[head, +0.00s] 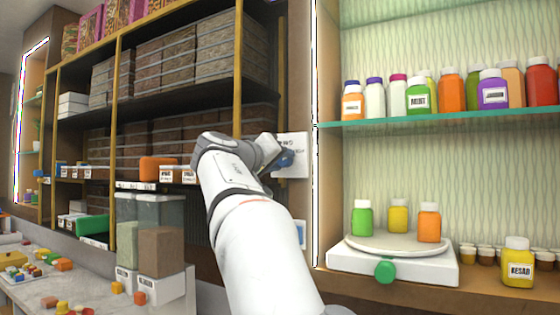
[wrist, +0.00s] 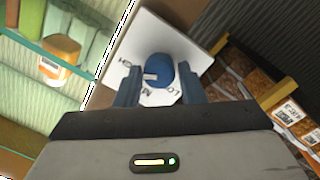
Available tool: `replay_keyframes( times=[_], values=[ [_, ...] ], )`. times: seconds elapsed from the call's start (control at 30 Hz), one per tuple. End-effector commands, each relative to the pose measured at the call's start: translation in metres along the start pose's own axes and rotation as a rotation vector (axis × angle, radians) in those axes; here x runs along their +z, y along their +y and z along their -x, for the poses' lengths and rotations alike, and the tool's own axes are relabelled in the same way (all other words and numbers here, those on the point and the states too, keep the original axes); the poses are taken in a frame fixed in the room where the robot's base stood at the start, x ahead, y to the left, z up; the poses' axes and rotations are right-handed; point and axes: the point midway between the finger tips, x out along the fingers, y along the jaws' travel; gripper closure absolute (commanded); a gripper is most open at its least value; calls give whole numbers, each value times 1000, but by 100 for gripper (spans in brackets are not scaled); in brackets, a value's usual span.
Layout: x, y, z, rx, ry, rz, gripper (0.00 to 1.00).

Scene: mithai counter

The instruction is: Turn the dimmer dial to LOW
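The dimmer dial (wrist: 160,67) is a round blue knob on a white plate (wrist: 190,38), tilted in the wrist view. A pale mark shows on the left of the knob, on the side of the lettering that looks like HIGH. Other letters, partly hidden, look like M and LO below the knob. In the head view the plate (head: 292,142) is on the post between the shelves, and my arm hides most of the dial. My gripper (wrist: 160,82) is open, with one blue finger on each side of the knob and small gaps visible; contact is unclear.
To the right in the head view, a glass shelf (head: 450,118) holds several coloured bottles. Below it stands a white turntable (head: 390,262) with a green knob (head: 385,271) and three bottles. Shelves of boxes (head: 165,72) are on the left.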

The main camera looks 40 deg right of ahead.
Motion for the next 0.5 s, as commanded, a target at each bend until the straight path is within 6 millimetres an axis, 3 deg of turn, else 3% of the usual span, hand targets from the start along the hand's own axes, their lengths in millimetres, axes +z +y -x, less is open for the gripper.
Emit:
replay_keyframes(
  times=[0.33,0.5],
  values=[
    [0,0,0,0,-1,0,93],
    [0,0,0,1,-1,9,93]
  ],
)
